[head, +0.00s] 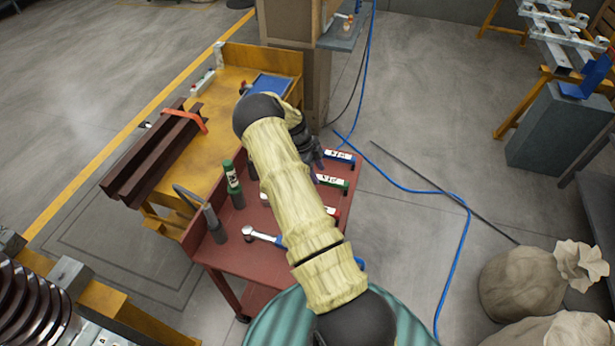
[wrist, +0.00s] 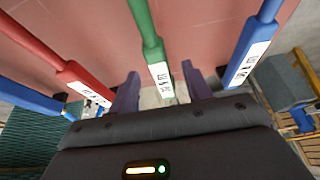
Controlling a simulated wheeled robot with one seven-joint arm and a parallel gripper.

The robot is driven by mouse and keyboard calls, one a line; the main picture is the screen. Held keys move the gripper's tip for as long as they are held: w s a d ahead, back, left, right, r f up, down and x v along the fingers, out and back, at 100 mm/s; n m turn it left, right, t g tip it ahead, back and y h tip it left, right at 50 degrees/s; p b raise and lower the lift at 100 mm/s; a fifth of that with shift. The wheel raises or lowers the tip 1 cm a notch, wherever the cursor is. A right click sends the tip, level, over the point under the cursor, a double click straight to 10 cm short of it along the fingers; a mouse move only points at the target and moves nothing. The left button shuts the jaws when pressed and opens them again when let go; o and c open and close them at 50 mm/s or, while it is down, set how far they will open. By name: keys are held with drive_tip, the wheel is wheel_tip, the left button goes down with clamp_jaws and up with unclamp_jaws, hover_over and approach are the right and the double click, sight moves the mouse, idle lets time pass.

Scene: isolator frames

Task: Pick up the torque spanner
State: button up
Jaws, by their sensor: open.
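Several labelled tools lie on a red trolley top (head: 225,255). One has a blue handle (head: 338,155), one a green handle (head: 334,182), and one a red handle, partly hidden by my arm. A spanner with a round silver head (head: 248,232) and blue handle passes under my arm. The labels are too small to read, so I cannot tell which is the torque spanner. In the wrist view, my open gripper (wrist: 160,88) points at the label end of the green handle (wrist: 145,28), which shows between its fingers. The red (wrist: 38,48) and blue (wrist: 250,45) handles flank it.
Green and grey cylinders (head: 234,185) stand on the trolley's left side. A yellow bench (head: 215,120) with brown steel channels (head: 155,150) adjoins it. A blue hose (head: 410,188) crosses the floor to the right. Sacks (head: 520,285) stand at lower right.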

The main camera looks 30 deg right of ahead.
sight(320, 177)
drive_tip(key=p+x, duration=0.1)
drive_tip(key=x, duration=0.3)
drive_tip(key=shift+f, duration=0.1)
idle(0.3)
clamp_jaws()
wheel_tip(320, 177, up, 10)
drive_tip(key=shift+r+b, duration=0.1)
drive_tip(key=shift+b, duration=1.05)
